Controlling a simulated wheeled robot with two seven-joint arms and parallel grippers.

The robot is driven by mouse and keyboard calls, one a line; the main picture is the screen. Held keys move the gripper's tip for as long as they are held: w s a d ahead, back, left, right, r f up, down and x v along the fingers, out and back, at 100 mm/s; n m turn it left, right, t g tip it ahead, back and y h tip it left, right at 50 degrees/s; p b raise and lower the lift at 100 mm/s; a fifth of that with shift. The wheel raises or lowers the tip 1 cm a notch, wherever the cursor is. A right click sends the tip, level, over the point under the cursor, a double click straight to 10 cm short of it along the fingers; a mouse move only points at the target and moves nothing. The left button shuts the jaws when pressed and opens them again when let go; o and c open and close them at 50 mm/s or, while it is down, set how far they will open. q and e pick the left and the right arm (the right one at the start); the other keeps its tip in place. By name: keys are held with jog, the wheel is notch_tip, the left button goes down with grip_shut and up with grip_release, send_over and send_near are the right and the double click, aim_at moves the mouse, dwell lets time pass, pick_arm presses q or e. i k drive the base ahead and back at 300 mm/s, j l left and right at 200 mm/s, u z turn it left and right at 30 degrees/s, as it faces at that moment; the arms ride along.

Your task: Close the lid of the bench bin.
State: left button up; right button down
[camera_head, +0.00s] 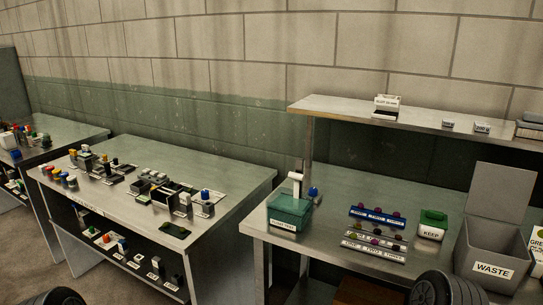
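The grey bench bin (490,249) labelled WASTE stands at the right end of the near metal bench. Its flat grey lid (502,190) is open and stands up at the back of the bin, leaning slightly back. The bin's opening is uncovered at the top; its inside looks dark and I cannot make out its contents. Neither of my grippers shows in this view.
A raised shelf (340,106) runs behind. Another cluttered bench (235,172) stands left.

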aim_at(498, 192)
jog(key=z, duration=1.55)
jog(key=j+z, duration=0.25)
jog(key=j, duration=0.15)
jog(key=k+j+z, duration=0.3)
jog(key=j+z, duration=0.25)
jog(key=j, duration=0.15)
